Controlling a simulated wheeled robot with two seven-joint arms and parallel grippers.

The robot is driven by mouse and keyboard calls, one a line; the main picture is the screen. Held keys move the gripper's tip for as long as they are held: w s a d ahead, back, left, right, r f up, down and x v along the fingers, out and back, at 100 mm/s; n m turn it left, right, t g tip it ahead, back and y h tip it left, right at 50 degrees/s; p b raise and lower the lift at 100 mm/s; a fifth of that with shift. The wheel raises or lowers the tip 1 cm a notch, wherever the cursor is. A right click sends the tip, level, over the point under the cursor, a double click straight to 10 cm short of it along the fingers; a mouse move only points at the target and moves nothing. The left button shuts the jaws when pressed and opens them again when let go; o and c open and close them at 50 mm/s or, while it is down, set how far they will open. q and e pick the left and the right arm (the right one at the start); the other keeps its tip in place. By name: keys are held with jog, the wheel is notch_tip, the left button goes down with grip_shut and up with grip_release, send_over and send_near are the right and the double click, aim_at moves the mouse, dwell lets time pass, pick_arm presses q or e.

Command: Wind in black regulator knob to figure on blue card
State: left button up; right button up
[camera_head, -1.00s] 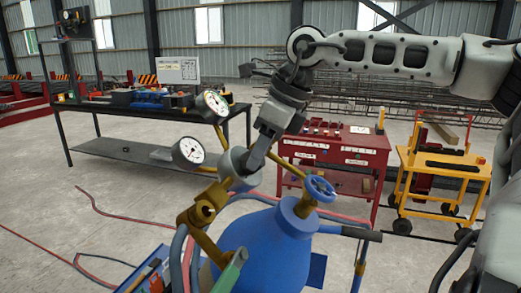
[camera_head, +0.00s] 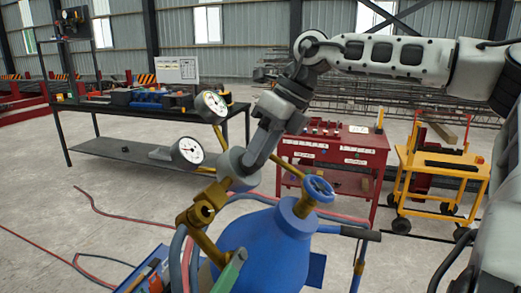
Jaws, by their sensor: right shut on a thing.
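A blue gas cylinder (camera_head: 262,245) stands in front of me with a blue handwheel (camera_head: 318,188) on top. A brass regulator (camera_head: 203,208) with two white dial gauges, an upper one (camera_head: 211,105) and a lower one (camera_head: 188,151), is to its left. My right gripper (camera_head: 238,172) reaches down to the regulator between the gauges and the handwheel, shut on the knob. The black knob itself is hidden by the gripper. The gauge figures are too small to read. I cannot make out a blue card with a figure. My left gripper is not in view.
A dark workbench (camera_head: 130,155) with a white board (camera_head: 176,70) stands behind at left. A red tool cabinet (camera_head: 340,150) and a yellow trolley (camera_head: 442,175) stand behind at right. Red and blue hoses (camera_head: 110,213) lie on the floor and rise beside the cylinder.

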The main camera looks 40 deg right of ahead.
jog(key=o, duration=1)
jog(key=v, duration=1.6)
